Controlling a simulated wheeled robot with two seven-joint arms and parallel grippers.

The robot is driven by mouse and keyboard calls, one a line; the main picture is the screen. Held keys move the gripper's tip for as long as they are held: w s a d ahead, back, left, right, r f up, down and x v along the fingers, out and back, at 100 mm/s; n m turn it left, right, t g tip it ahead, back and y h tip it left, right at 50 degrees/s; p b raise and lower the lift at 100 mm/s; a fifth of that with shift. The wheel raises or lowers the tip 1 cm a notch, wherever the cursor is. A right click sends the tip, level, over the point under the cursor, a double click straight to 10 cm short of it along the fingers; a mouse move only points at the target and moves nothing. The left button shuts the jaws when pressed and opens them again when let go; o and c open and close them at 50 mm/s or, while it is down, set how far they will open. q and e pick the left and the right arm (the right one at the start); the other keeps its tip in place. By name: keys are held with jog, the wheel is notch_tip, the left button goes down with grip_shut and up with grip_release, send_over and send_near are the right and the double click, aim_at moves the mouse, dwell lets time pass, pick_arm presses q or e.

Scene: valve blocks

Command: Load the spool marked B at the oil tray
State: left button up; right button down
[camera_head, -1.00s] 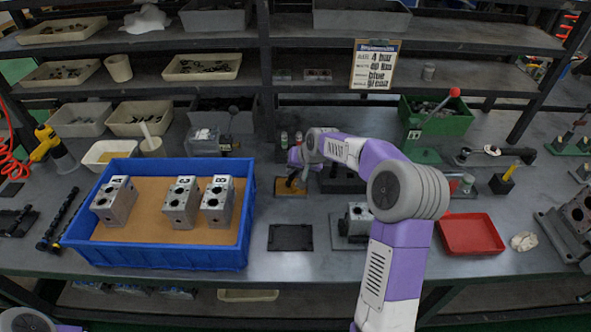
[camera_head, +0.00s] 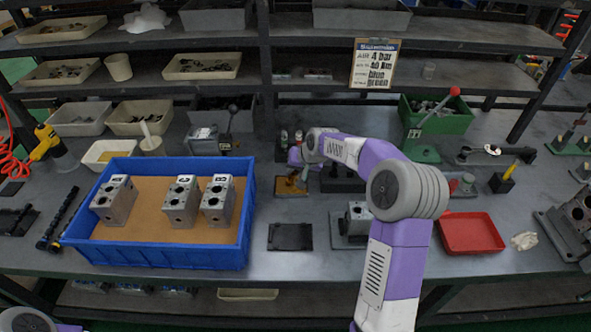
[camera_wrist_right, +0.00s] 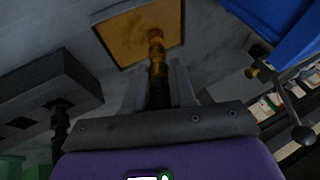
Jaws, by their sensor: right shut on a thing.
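My right gripper (camera_head: 293,180) is over the oil tray (camera_head: 291,193), a small tray with an amber floor behind the middle of the bench. In the right wrist view my right gripper (camera_wrist_right: 163,88) is shut on a brass and dark spool (camera_wrist_right: 157,58). The spool's brass end overlaps the amber floor of the oil tray (camera_wrist_right: 115,29); I cannot tell whether it touches. No letter on the spool can be read. Valve block B (camera_head: 217,203) stands in the blue bin with block C (camera_head: 181,203) and block A (camera_head: 114,202). My left gripper is not in view.
The blue bin (camera_head: 165,256) is left of the oil tray. A black plate (camera_head: 290,237) lies in front of the tray. A grey block (camera_head: 358,217) in a fixture and a red tray (camera_head: 470,233) are to the right. A dark block (camera_wrist_right: 45,95) is close beside my right gripper.

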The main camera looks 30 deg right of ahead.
jog(key=shift+r+p, duration=2.75)
jog(key=shift+r, duration=0.75)
